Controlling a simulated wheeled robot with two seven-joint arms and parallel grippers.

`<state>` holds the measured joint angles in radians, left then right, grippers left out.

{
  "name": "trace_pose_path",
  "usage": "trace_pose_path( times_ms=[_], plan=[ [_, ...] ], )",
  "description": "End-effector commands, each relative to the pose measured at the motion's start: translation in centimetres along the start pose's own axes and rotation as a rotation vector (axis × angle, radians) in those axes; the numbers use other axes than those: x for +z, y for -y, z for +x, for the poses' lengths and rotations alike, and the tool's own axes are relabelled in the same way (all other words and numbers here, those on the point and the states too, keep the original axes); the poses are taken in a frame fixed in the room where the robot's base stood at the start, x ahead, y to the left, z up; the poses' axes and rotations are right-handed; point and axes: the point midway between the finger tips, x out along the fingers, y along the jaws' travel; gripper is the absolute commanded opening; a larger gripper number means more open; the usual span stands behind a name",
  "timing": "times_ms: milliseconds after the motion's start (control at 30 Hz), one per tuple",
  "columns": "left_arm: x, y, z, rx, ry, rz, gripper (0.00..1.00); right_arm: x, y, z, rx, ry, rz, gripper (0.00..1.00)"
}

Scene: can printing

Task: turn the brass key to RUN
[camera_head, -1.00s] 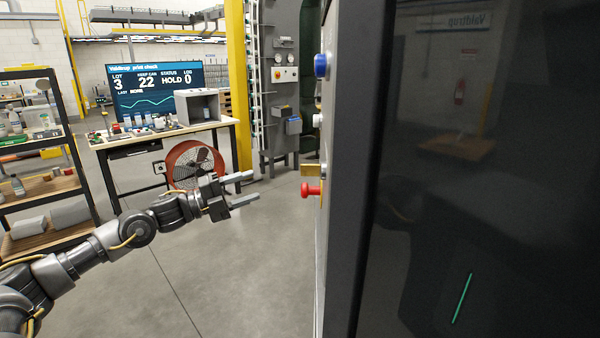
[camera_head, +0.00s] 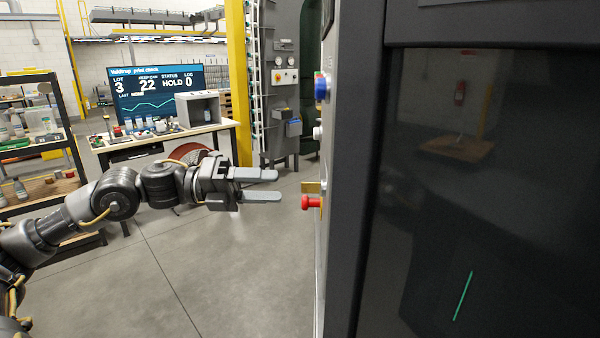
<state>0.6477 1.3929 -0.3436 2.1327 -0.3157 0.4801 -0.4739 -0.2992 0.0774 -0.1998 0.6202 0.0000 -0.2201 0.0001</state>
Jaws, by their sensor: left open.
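The brass key (camera_head: 311,187) sticks out from the side panel of the dark machine (camera_head: 352,150), seen edge-on. A red knob (camera_head: 311,203) sits just below it. A blue button (camera_head: 321,89) and a pale button (camera_head: 318,133) are higher on the same panel. My left gripper (camera_head: 262,185) is open and empty, its two grey fingers pointing right toward the key with a small gap between. The panel's face and any RUN mark are hidden by the steep angle. My right gripper is not in view.
The machine's dark glass front (camera_head: 480,200) fills the right side. A shelf rack (camera_head: 40,150) stands at left. The floor below is clear.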

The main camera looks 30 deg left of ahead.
Motion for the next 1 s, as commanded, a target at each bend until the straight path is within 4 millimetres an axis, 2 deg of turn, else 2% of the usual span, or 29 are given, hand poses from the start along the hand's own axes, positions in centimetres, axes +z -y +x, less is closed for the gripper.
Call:
trace_pose_path(
  times_ms=[33,300,500,767,1000],
  plan=[
    [0.3,0.9,1.1,-0.008,-0.003,0.002,0.51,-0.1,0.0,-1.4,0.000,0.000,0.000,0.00],
    [0.2,0.4,5.2,-0.002,-0.001,0.000,0.51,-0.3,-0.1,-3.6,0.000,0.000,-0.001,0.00],
    [0.0,0.1,6.3,0.001,-0.001,0.001,0.51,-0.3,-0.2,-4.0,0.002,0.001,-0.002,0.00],
    [0.0,0.0,6.4,0.001,-0.001,0.001,0.51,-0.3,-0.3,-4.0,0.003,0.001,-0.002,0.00],
    [0.0,0.0,6.4,0.001,0.000,0.001,0.21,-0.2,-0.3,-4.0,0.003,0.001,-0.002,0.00]
  ],
)
